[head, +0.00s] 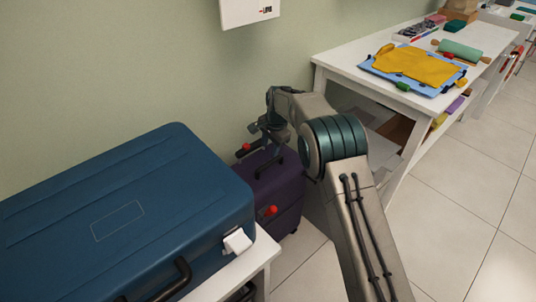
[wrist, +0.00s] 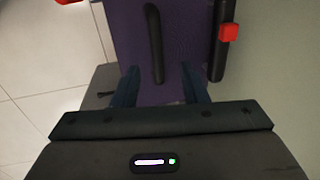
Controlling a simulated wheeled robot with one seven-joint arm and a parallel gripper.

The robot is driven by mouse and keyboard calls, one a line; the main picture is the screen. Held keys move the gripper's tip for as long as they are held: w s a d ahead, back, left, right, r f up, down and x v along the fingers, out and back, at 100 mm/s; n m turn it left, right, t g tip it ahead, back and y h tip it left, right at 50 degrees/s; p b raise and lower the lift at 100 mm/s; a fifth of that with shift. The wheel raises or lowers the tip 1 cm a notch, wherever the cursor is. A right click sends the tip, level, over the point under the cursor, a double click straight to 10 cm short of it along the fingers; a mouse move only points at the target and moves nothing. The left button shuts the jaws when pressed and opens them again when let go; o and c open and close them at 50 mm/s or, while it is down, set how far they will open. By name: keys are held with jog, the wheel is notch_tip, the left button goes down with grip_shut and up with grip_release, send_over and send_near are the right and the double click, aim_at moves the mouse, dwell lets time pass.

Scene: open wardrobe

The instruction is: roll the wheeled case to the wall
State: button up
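The wheeled case is a dark purple case (head: 284,196) standing on the floor close to the wall (head: 120,70), partly hidden by the bench, the blue suitcase and my arm. Whether it touches the wall I cannot tell. It has a black handle and red parts, and its purple face fills the upper middle of the wrist view (wrist: 180,50). My gripper (head: 268,138) is above the case. In the wrist view my gripper (wrist: 160,78) has its two fingers apart, with the case's black handle (wrist: 153,45) beyond and between them. Contact is unclear.
A large blue suitcase (head: 130,210) lies on a white bench (head: 255,262) at left. A white table (head: 330,62) with a yellow cloth (head: 415,66) and a rolling pin (head: 460,50) stands at right. Tiled floor (head: 480,180) is clear at lower right.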

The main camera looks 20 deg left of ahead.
jog(key=v, duration=0.5)
jog(key=shift+r, duration=0.25)
jog(key=s+d+r+n+t+p, duration=0.1)
jog(key=s+d+r+p, duration=0.35)
jog(key=d+r, duration=0.7)
jog(key=s+d+r+n+p, duration=0.1)
jog(key=s+d+r+p, duration=0.4)
jog(key=d+r, duration=0.65)
jog(key=s+d+r+n+p, duration=0.1)
jog(key=s+d+p, duration=0.1)
jog(key=s+d, duration=0.3)
jog(key=s+d+r+n+h+p, duration=0.1)
jog(key=s+d, duration=0.4)
jog(key=s, duration=0.6)
jog(key=s+d+r+n+h+p, duration=0.1)
jog(key=s+d+r+p, duration=0.1)
jog(key=s+d, duration=0.3)
jog(key=s, duration=0.4)
jog(key=shift+d+n+t+p, duration=0.25)
jog(key=shift+n+t+p, duration=0.05)
jog(key=shift+p, duration=0.1)
jog(key=shift+a, duration=0.1)
